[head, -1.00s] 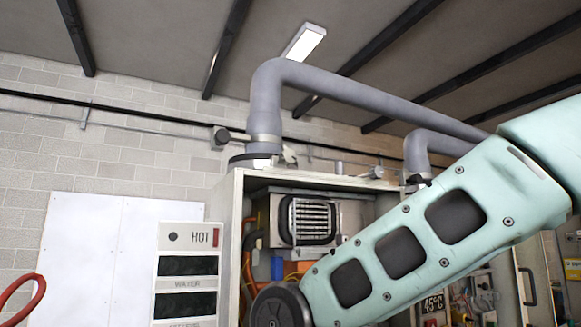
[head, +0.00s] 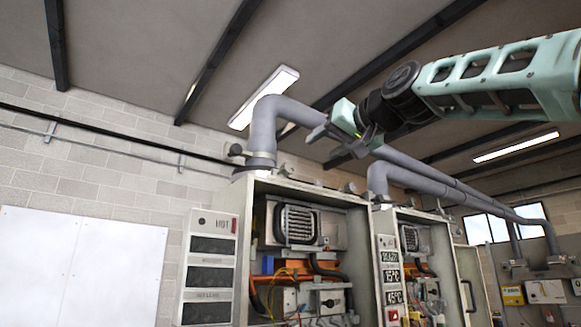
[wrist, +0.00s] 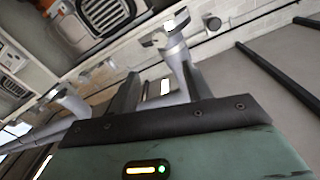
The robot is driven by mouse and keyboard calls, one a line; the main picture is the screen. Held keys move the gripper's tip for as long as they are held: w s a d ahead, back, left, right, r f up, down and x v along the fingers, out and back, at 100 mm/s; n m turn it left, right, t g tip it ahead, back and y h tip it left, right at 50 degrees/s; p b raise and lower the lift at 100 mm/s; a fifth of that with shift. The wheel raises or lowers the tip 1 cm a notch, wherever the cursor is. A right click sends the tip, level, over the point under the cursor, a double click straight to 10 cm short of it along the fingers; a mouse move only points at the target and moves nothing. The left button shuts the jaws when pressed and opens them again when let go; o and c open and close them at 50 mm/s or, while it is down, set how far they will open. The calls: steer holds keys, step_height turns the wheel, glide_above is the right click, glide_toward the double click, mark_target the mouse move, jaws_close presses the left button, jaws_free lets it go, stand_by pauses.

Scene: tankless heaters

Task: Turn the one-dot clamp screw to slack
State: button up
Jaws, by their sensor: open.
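The left grey flue pipe (head: 263,130) rises from the left heater cabinet and bends right. A pale clamp band (head: 262,158) circles its foot, with a dark round knob (head: 236,150) to its left. The right pipe (head: 378,178) has a clamp (head: 381,197) at its foot. I cannot make out any dots, so I cannot tell which screw is the one-dot one. My gripper (head: 337,143) is open and empty, high up near the left pipe's horizontal run. In the wrist view, a pipe with a clamp (wrist: 166,38) shows beyond my gripper's fingers (wrist: 160,88).
The open left cabinet (head: 246,225) holds a grille, hoses and wiring. A HOT display panel (head: 209,265) stands to its left, and the right cabinet (head: 442,228) to its right. Pipes run right under the ceiling. A ceiling lamp (head: 264,97) hangs behind the left pipe.

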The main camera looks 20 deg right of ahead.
mark_target(290, 166)
steer(key=p+x, duration=0.8)
steer(key=x, duration=0.6)
steer(key=shift+w+a+r, duration=0.1)
steer(key=shift+a+r, duration=0.05)
steer(key=shift+w+a+p, duration=0.1)
steer(key=shift+w+p, duration=0.2)
steer(key=shift+w, duration=0.2)
steer(key=c, duration=1)
